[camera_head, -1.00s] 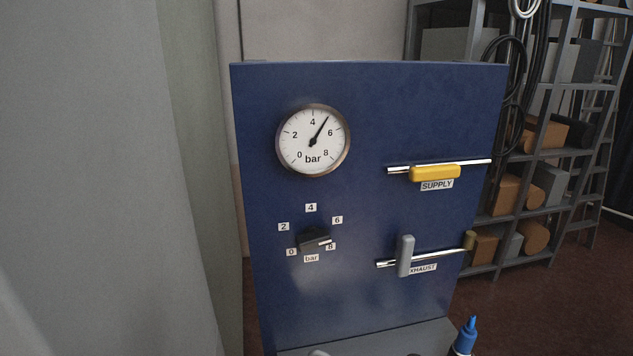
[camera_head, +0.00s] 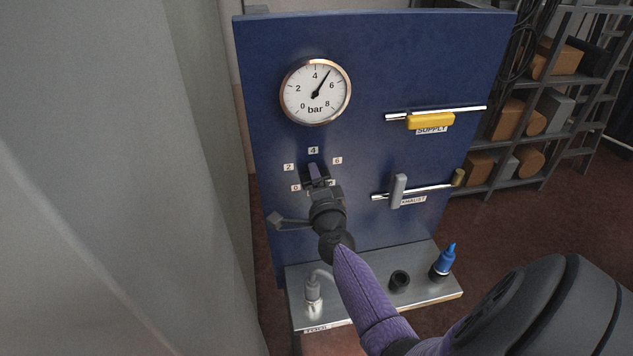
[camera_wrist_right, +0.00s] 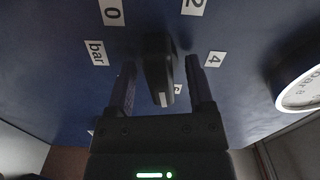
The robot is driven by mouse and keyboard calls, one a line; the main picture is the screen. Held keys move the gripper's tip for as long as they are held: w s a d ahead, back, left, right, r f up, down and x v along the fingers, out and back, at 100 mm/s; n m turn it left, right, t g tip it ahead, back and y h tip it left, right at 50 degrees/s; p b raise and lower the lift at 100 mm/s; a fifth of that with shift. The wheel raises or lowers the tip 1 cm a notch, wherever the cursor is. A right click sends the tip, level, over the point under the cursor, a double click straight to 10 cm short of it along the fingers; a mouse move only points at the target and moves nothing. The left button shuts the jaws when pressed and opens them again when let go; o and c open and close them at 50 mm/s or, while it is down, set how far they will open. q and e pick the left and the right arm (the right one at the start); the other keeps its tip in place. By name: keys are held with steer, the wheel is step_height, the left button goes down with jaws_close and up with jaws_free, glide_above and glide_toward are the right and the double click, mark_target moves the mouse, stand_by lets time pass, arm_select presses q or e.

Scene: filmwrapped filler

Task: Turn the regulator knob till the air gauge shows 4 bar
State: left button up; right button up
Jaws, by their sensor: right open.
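The air gauge (camera_head: 316,92) is a round white dial on the blue panel, its black needle between 4 and 6, at about 5 bar. Below it, the black regulator knob is largely hidden by my right gripper (camera_head: 318,180) in the head view. In the right wrist view the knob (camera_wrist_right: 158,70) stands between my two fingers, with gaps visible on both sides. A pale mark shows on its lower end. My right gripper is open around it. My left gripper is out of view.
The yellow SUPPLY slider (camera_head: 430,121) and grey EXHAUST slider (camera_head: 398,188) sit right of my right arm. A metal ledge (camera_head: 365,304) below holds a grey fitting (camera_head: 312,290), a black ring (camera_head: 399,281) and a blue-tipped fitting (camera_head: 446,261). A grey wall is at left.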

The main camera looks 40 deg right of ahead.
jaws_close()
stand_by(0.3)
steer(key=n+p, duration=0.2)
steer(key=n, duration=0.3)
steer(key=shift+n+p, duration=0.7)
steer(key=shift+n, duration=1.2)
jaws_free()
